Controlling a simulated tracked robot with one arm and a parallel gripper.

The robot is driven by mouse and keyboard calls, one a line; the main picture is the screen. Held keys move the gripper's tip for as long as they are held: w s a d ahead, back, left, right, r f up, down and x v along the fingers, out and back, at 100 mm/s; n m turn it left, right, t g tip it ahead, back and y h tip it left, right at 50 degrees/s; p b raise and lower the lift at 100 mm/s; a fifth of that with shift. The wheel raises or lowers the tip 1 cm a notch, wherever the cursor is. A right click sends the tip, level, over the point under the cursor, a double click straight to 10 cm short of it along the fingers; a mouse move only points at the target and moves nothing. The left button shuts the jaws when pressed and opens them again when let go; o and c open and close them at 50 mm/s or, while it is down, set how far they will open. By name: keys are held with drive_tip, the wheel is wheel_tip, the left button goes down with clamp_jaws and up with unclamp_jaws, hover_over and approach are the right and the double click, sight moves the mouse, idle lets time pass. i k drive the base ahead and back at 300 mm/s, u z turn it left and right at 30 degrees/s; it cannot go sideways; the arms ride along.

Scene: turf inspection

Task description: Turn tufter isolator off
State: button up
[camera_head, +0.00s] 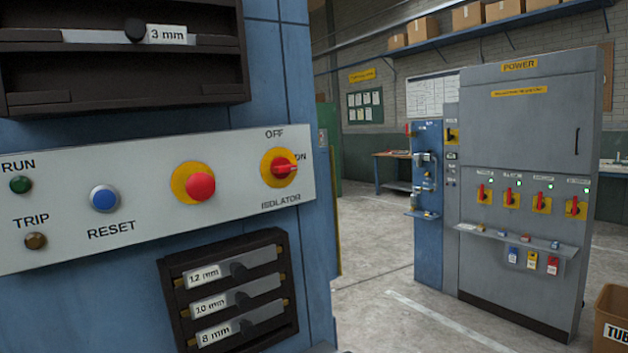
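A rotary isolator (280,167) with a red handle on a yellow disc sits at the right end of a pale control panel (130,215) on a blue machine. "OFF" is printed above it, "ON" to its right and "ISOLATOR" below. Its handle points right, towards ON. Farther back, a grey cabinet marked POWER (540,130) carries a row of several red-handled switches on yellow plates (511,197). Their handles look upright, with small green lights above. Their labels are too small to read, so I cannot tell which is marked tufter. My gripper is not in view.
The panel also has a red stop button (200,186), a blue reset button (104,199) and RUN and TRIP lamps. A dark gauge rack (228,290) juts out below. Coloured tags (532,260) hang from the cabinet's shelf. Open concrete floor (375,295) lies between; a cardboard box (610,310) stands right.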

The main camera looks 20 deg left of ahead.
sight(281, 167)
drive_tip(key=u, duration=0.15)
drive_tip(key=i, duration=0.9)
drive_tip(key=z, duration=0.05)
